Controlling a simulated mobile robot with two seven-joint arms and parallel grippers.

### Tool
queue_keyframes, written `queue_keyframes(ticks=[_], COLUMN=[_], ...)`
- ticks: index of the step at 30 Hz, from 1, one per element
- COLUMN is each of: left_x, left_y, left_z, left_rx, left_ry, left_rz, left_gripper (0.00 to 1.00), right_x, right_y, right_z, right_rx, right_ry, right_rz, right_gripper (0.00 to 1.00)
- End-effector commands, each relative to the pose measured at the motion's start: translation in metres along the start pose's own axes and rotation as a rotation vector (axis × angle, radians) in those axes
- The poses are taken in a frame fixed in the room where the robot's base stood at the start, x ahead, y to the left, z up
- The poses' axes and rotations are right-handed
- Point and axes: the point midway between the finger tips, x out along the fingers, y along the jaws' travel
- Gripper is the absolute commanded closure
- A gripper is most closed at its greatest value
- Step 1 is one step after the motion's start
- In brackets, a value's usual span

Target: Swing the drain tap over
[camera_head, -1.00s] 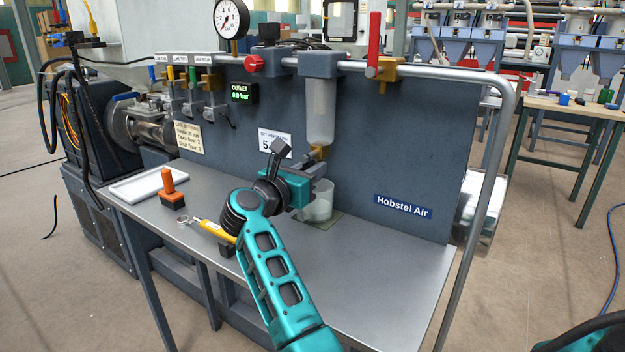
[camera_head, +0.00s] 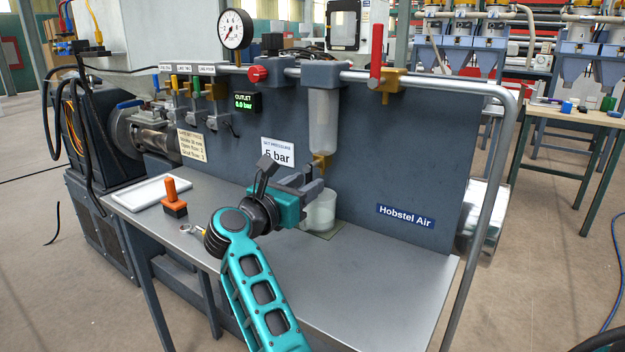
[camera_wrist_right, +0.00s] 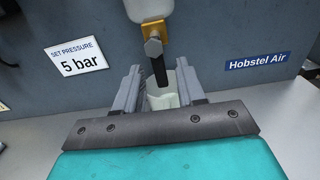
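The drain tap (camera_head: 322,162) is a brass fitting under the clear filter bowl (camera_head: 323,118). In the right wrist view the brass tap body (camera_wrist_right: 152,32) has a hex end, and its black lever (camera_wrist_right: 160,70) hangs down. My right gripper (camera_head: 316,187) is just below the brass body, in front of the panel. In the wrist view this gripper (camera_wrist_right: 159,72) is open, with the lever's lower end seen between its two grey fingers; I cannot tell whether either finger touches it. My left gripper is not in view.
A clear cup (camera_head: 320,210) stands on the bench under the tap, partly behind the gripper. An orange-handled tool (camera_head: 172,197) and a white tray (camera_head: 150,192) are at left. A red lever (camera_head: 376,53) sits on the pipe above. The bench's right side (camera_head: 390,265) is clear.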

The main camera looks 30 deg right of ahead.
Motion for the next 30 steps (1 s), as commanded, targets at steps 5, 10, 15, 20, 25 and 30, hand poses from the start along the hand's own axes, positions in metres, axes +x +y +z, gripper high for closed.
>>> queue_keyframes(ticks=[5,10,15,20,25,30], left_x=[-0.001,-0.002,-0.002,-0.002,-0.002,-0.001], left_y=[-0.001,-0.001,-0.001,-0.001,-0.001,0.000], left_z=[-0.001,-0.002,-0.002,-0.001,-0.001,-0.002], left_rx=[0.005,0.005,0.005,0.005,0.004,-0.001], left_ry=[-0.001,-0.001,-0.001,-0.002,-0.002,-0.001], left_rz=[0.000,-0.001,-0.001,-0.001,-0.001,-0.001], left_gripper=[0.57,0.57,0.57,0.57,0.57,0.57], right_x=[-0.043,-0.074,-0.090,-0.093,-0.093,-0.093], right_y=[0.000,0.000,0.000,0.000,0.000,0.000], right_z=[-0.001,0.000,0.000,0.000,0.000,0.000], right_rx=[0.001,0.001,0.001,0.001,0.001,0.001], right_ry=[0.004,0.002,0.000,0.000,0.000,0.000], right_rz=[0.003,0.002,0.000,0.000,0.000,0.000], right_gripper=[0.61,0.61,0.61,0.61,0.61,0.61])
